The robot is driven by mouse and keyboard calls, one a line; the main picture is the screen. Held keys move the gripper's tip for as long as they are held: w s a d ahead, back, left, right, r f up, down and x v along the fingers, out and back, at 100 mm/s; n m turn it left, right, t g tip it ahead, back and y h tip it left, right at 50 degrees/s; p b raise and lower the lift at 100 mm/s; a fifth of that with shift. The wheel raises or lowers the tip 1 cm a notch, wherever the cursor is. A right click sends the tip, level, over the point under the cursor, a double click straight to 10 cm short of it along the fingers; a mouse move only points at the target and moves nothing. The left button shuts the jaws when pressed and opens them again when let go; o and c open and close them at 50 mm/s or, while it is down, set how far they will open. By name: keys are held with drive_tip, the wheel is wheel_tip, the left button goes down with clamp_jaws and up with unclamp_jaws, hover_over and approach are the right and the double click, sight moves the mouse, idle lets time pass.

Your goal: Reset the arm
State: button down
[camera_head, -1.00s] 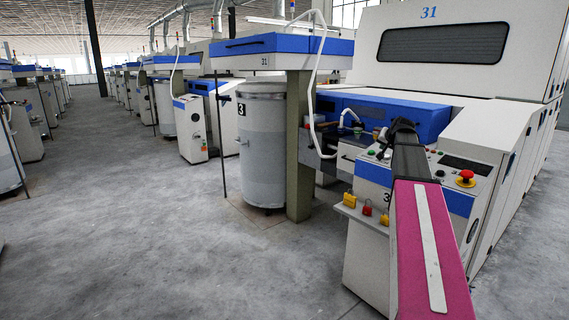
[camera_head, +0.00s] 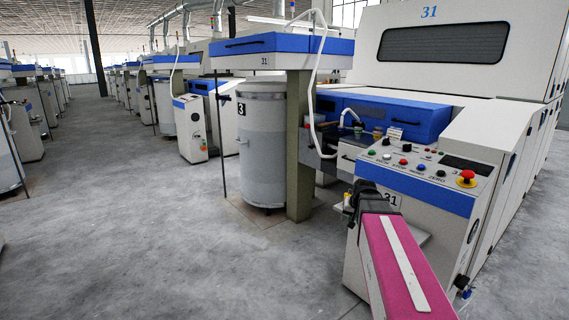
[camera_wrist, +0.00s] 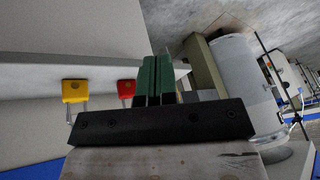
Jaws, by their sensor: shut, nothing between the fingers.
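My arm (camera_head: 400,262), with a magenta cover and a pale strip, reaches in from the bottom right of the head view. My gripper (camera_wrist: 158,75) shows in the wrist view as two dark green fingers pressed together, shut and empty. In the head view its dark end is in front of the control cabinet, below the button panel (camera_head: 425,165). I cannot tell if the fingers touch the ledge.
Carding machine 31 (camera_head: 450,85) fills the right side. Its panel has coloured buttons and a red emergency stop (camera_head: 467,177). A grey can (camera_head: 263,150) stands beside a post (camera_head: 299,140). The concrete floor (camera_head: 120,220) at the left is open, with more machines behind.

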drive_tip(key=s+a+f+n+g, duration=0.1)
drive_tip(key=s+a+f+g, duration=0.1)
drive_tip(key=s+a+f, duration=0.2)
drive_tip(key=s+a+f+n+g+h, duration=0.1)
drive_tip(key=s+a+f, duration=0.3)
drive_tip(key=s+f, duration=0.6)
drive_tip(key=s+g, duration=0.1)
drive_tip(key=s, duration=0.4)
drive_tip(key=shift+s+f+g, duration=0.15)
drive_tip(key=shift+g, duration=0.25)
drive_tip(key=shift+a, duration=0.1)
